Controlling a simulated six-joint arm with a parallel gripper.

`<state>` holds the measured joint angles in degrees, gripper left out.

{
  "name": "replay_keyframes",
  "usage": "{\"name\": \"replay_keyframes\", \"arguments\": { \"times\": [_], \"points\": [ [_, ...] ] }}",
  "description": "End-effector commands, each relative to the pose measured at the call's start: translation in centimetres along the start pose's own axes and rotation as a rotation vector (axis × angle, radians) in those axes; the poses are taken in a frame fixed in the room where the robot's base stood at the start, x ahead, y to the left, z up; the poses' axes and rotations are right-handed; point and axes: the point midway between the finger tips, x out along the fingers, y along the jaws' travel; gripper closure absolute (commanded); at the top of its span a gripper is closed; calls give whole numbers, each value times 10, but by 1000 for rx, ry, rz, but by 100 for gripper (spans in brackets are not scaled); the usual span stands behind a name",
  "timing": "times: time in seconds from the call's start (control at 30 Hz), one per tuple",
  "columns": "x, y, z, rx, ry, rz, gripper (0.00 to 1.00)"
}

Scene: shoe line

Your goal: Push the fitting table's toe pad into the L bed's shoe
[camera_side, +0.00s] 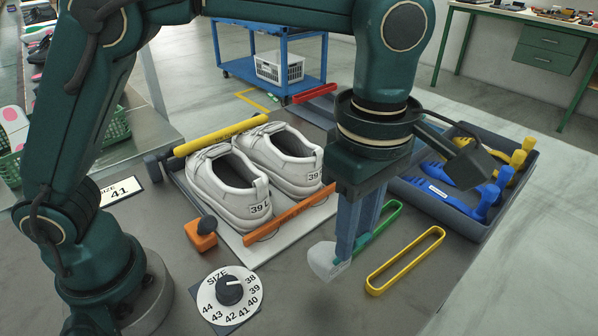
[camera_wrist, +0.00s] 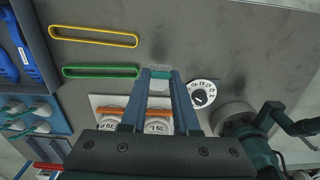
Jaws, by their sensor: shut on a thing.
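Two white shoes stand side by side on a pale board, heels toward the orange bar: a left one (camera_side: 226,186) marked "39 L" and a right one (camera_side: 279,158) whose mark is partly hidden. Their heels show in the wrist view (camera_wrist: 108,117). My gripper (camera_side: 345,250) is shut on a small pale grey rounded piece (camera_side: 324,262), which looks like the toe pad. It hangs above the table, apart from the shoes and right of them. In the wrist view my fingertips (camera_wrist: 160,76) hold this piece, with a teal part between them.
A green loop (camera_side: 378,232) and a yellow loop (camera_side: 405,262) lie right of my gripper. A size dial (camera_side: 230,291) sits front left. An orange bar (camera_side: 290,215) runs along the heels; a yellow bar (camera_side: 220,134) lies behind. A grey bin (camera_side: 467,217) holds blue and yellow pieces.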

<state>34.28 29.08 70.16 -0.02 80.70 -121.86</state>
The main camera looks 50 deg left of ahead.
Motion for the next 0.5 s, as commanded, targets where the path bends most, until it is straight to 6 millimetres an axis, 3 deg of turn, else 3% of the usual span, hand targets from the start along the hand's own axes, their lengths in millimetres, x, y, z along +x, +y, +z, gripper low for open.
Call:
{"name": "replay_keyframes", "arguments": {
  "times": [0.2,0.3,0.5],
  "points": [
    [-30,42,-78,11,-2,6,100],
    [-44,49,-115,96,0,5,100],
    [-66,47,-168,327,0,3,100]
  ]
}}
